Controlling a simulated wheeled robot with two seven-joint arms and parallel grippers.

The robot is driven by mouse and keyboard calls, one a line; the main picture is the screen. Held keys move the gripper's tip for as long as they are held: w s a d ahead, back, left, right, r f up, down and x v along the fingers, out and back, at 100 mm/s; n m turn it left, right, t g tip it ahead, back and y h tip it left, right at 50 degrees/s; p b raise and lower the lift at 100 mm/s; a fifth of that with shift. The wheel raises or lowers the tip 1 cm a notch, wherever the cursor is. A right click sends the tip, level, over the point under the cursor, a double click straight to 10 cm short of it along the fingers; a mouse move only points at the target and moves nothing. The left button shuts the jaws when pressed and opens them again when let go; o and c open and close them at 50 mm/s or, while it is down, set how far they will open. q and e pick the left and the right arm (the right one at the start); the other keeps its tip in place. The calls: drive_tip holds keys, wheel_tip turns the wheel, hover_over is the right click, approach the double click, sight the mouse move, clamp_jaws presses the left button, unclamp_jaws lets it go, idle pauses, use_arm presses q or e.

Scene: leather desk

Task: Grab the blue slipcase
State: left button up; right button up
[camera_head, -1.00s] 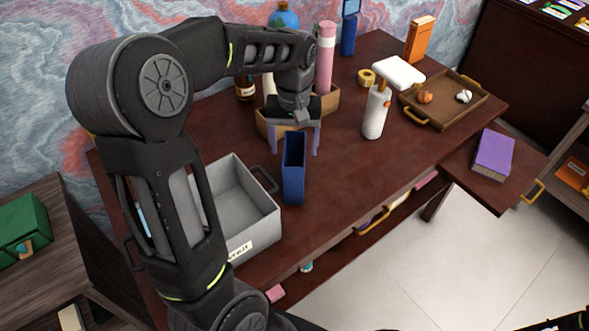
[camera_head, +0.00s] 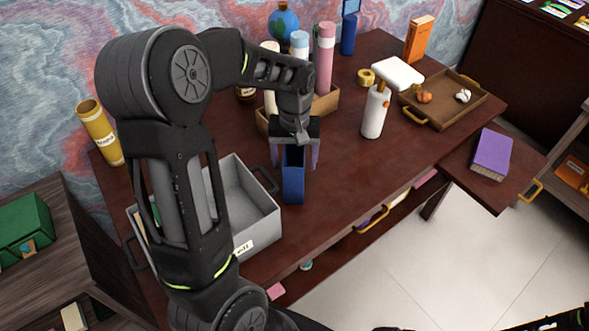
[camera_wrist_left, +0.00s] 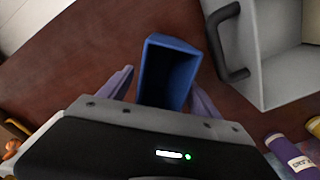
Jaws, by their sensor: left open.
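The blue slipcase (camera_head: 293,184) stands upright on the desk, just right of the grey bin, with its open top up. It also shows in the left wrist view (camera_wrist_left: 168,72), where I look down into its hollow inside. My left gripper (camera_head: 296,160) is open, pointing down over the slipcase. In the left wrist view its two fingers (camera_wrist_left: 160,92) are on either side of the slipcase, with a gap visible on each side. The gripper hides part of the slipcase's upper rear. My right gripper cannot be made out; only a dark arm part shows at the lower right.
A grey bin (camera_head: 262,222) with dark handles stands close left of the slipcase. A white bottle (camera_head: 374,112) and a brown tray (camera_head: 462,108) are to the right. The desk's front middle is clear.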

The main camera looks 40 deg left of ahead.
use_arm(q)
drive_tip(key=c, duration=1.5)
